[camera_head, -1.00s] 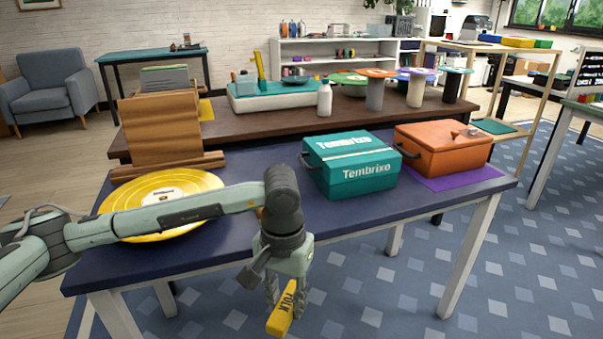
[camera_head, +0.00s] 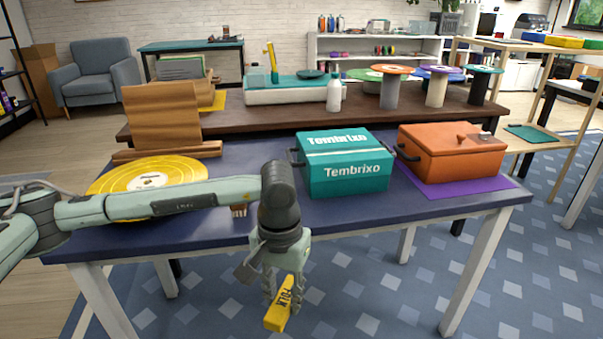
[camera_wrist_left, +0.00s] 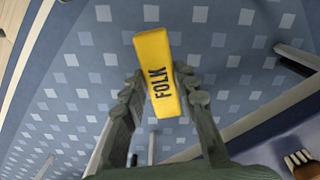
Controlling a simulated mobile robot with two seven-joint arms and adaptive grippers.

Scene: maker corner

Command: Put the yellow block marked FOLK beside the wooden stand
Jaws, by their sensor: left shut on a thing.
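My left gripper (camera_head: 283,287) is shut on the yellow block (camera_head: 279,312). It holds the block in the air in front of the table's near edge, above the patterned floor. In the left wrist view the block (camera_wrist_left: 158,75) sits between the two fingers (camera_wrist_left: 158,98), with FOLK readable in dark letters. The wooden stand (camera_head: 163,122) is at the table's left back, behind the yellow disc. It is upright, with a curved slatted face and a base bar. My right gripper is not in view.
The blue table (camera_head: 350,212) holds a yellow disc (camera_head: 105,182), a teal Tembrixo box (camera_head: 345,180) and an orange case (camera_head: 455,160) on a purple mat (camera_head: 490,186). A small brush (camera_head: 238,211) is partly hidden behind my left arm. Bare tabletop shows between stand and teal box.

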